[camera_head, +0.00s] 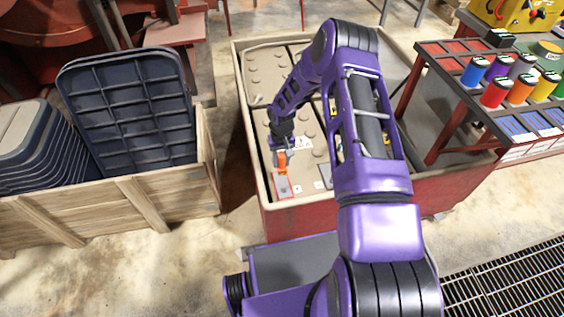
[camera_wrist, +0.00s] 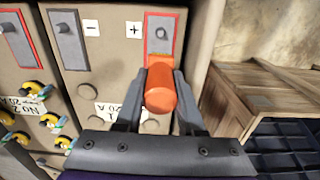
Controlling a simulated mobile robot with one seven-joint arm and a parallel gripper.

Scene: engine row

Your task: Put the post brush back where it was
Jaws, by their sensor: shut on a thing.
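The post brush, an orange cylinder (camera_wrist: 160,90), sits between the two fingers of my gripper (camera_wrist: 160,105) in the wrist view. My gripper is shut on it. In the head view the orange brush (camera_head: 282,161) shows just below my gripper (camera_head: 279,147), over the battery tops. Just past the brush in the wrist view is a grey terminal plate with a red border (camera_wrist: 162,35), next to a "+" mark. The brush's far end overlaps this plate; I cannot tell whether it touches. A lighter orange strip shows at that end.
The batteries (camera_head: 262,75) stand in a red-sided tray (camera_head: 290,220). A wooden crate (camera_head: 150,200) with dark blue plastic trays (camera_head: 130,105) stands at left. A rack with coloured cans (camera_head: 496,92) is at right. Yellow caps (camera_wrist: 33,88) show at left in the wrist view.

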